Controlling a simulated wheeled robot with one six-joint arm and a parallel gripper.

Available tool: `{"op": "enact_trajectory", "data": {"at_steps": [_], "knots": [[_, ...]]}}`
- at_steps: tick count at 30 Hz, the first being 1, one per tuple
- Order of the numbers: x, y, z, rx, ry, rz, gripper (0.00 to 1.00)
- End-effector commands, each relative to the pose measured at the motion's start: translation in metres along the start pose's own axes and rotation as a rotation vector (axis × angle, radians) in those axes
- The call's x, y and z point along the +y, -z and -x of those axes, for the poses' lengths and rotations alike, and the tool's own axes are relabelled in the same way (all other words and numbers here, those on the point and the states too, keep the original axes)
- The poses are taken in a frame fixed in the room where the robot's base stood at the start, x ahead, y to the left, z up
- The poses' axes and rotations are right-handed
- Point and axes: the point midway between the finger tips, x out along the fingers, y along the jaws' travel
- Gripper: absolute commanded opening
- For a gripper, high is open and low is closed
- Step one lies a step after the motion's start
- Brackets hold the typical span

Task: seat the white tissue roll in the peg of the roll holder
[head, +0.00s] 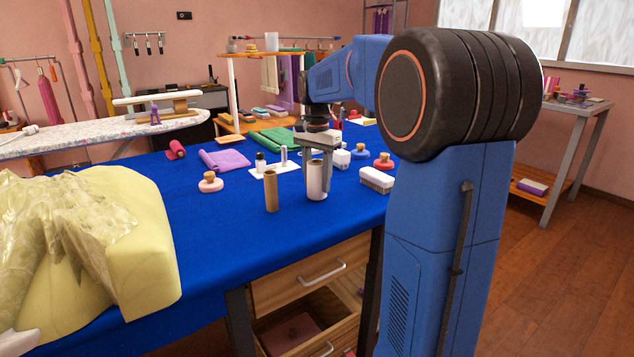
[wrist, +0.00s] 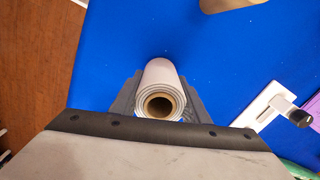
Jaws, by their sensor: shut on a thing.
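The white tissue roll (head: 316,182) is upright between the fingers of my gripper (head: 318,160), which is shut on it. The wrist view shows the roll (wrist: 160,76) end-on, its brown core open toward the camera, with a dark finger on each side. I cannot tell whether its bottom touches the table. The roll holder (head: 284,168) is a white base with a short upright peg (head: 283,155), behind and left of the roll. A white base (wrist: 252,119) with a dark-tipped upright shows at the right of the wrist view, apart from the roll.
A brown cardboard tube (head: 271,190) stands just left of the roll. A dark-capped bottle (head: 260,163) is by the holder. A white-bristled brush (head: 376,180) and a red knobbed item (head: 383,163) lie right. The blue table (head: 225,235) is clear in front; a yellow pressing form (head: 130,255) fills the left.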

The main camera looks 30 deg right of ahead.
Motion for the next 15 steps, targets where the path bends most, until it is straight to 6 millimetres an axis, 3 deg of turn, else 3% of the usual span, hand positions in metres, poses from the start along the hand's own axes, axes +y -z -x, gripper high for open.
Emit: {"op": "enact_trajectory", "data": {"at_steps": [15], "knots": [[0.0, 0.0, 0.021, 0.001, 0.001, 0.0, 0.17]]}}
